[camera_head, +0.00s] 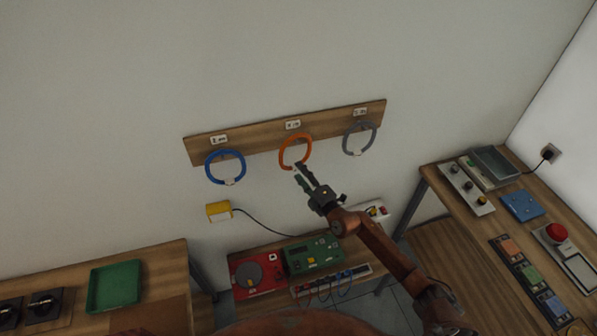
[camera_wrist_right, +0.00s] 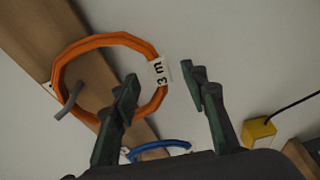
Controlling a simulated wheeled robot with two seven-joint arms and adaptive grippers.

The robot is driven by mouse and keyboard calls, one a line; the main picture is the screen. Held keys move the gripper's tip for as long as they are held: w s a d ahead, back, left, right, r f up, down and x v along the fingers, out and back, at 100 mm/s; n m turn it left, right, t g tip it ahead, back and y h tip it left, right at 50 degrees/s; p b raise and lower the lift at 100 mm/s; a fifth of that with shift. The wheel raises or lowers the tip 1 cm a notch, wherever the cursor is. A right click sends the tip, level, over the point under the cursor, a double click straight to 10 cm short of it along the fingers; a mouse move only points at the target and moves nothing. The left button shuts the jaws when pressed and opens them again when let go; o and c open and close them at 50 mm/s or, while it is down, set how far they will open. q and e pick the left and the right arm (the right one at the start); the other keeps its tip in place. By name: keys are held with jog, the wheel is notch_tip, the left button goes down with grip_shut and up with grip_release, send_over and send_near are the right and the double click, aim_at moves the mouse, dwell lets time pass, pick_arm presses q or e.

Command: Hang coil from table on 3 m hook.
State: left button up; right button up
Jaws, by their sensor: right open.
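An orange coil (camera_head: 281,156) hangs at the middle label (camera_head: 293,124) of the wooden wall rail (camera_head: 340,117). In the right wrist view the orange coil (camera_wrist_right: 105,40) hangs around a grey hook (camera_wrist_right: 70,101) and carries a white tag (camera_wrist_right: 159,72) reading "3 m". My right gripper (camera_head: 302,174) is open just below the orange coil. In the wrist view its fingers (camera_wrist_right: 160,79) stand apart and empty. One finger overlaps the coil's lower edge; I cannot tell whether it touches. My left gripper is not in view.
A blue coil (camera_head: 208,168) and a grey coil (camera_head: 374,141) hang either side on the rail. Below are a yellow box (camera_head: 218,211) with a cable, a red device (camera_head: 240,291) and a green device (camera_head: 312,255). Benches stand left and right; a green tray (camera_head: 113,286) is left.

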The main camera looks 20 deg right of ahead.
jog(key=v, duration=1)
notch_tip(320, 180, down, 7)
jog(key=b, duration=0.7)
jog(key=shift+b, duration=0.35)
dwell(0.4)
jog(key=shift+s, duration=0.25)
jog(key=s+b, duration=0.2)
jog(key=s, duration=0.9)
jog(key=shift+s+d, duration=0.3)
jog(key=shift+s, duration=0.1)
dwell(1.0)
jog(key=shift+r, duration=0.1)
dwell(0.4)
